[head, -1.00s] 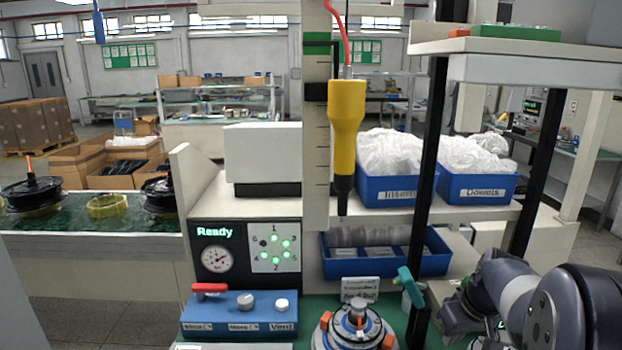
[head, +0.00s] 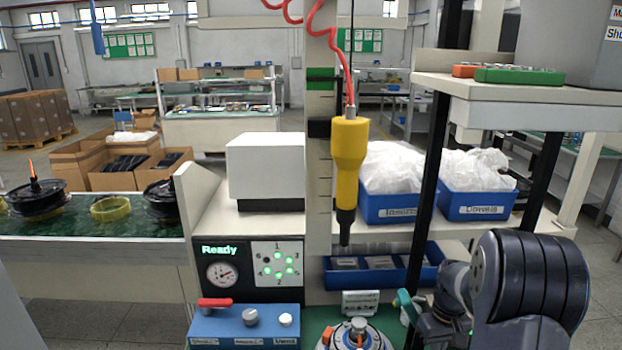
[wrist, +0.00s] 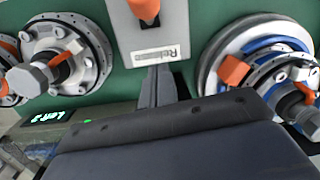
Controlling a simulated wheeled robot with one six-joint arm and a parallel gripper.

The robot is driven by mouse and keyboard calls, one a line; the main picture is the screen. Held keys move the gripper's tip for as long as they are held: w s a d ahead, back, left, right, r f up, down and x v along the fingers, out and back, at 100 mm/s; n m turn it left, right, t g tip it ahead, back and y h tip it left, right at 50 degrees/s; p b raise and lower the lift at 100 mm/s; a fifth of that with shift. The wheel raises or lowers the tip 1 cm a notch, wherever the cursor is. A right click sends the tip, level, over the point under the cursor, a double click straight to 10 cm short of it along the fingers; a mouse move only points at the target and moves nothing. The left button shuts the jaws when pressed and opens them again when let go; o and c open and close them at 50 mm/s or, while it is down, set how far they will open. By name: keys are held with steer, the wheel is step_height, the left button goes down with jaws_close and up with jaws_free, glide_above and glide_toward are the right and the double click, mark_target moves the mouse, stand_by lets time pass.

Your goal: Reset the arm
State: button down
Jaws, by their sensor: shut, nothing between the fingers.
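My arm (head: 530,285) is folded at the lower right of the head view, beside the black post. In the wrist view my gripper (wrist: 158,82) shows two dark fingers pressed together with nothing between them. The fingers point over the green bench, close in the picture to a pale block with a label and an orange part (wrist: 150,30). A round metal hub with an orange clip (wrist: 62,60) sits to their left. Another hub with a blue ring (wrist: 270,65) sits to their right, partly hidden by my wrist.
A yellow tool (head: 349,155) hangs on a red coiled cord over the bench. Blue bins (head: 400,208) stand on the shelf behind the black post (head: 425,190). A blue control box (head: 245,325) stands below the "Ready" panel (head: 250,268). A green tray (head: 520,75) lies on the upper right shelf.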

steer(key=shift+r, duration=0.4)
steer(key=shift+f, duration=0.1)
